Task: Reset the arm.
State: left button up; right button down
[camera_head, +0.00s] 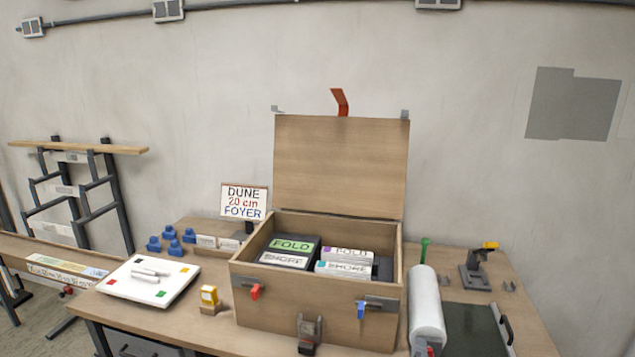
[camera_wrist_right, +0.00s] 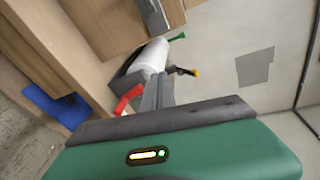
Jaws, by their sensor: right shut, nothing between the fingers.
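My right gripper (camera_wrist_right: 158,92) shows in the right wrist view as two dark grey fingers pressed together, with nothing between them. It points toward the workbench, with the white roll (camera_wrist_right: 152,58) beyond its tips. I cannot make out either gripper in the head view, and my left gripper shows in no view. A wooden case (camera_head: 315,318) stands on the bench (camera_head: 195,322) with its lid (camera_head: 340,165) raised. It holds labelled boxes, including one with a green FOLD label (camera_head: 292,245).
A white board (camera_head: 150,278), blue pieces (camera_head: 172,248) and a yellow-topped block (camera_head: 209,298) lie left of the case. On the right are the white roll (camera_head: 425,305), a dark green panel (camera_head: 470,328) and a yellow-topped stand (camera_head: 478,270). A grey wall stands behind.

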jog(key=s+a+f+n+g+y, duration=0.45)
jog(key=s+f+n+g, duration=0.2)
jog(key=f+n, duration=0.6)
jog(key=s+d+f+n+g, duration=0.2)
jog(key=s+n+g, duration=0.1)
jog(key=s+n, duration=0.4)
jog(key=s+d+f+n+g, duration=0.25)
jog(key=s+n, duration=0.25)
jog(key=s, duration=0.3)
notch_tip(320, 180, up, 21)
jog(key=p, duration=2)
jog(key=shift+w+a+m, duration=0.25)
jog(key=shift+a+m, duration=0.1)
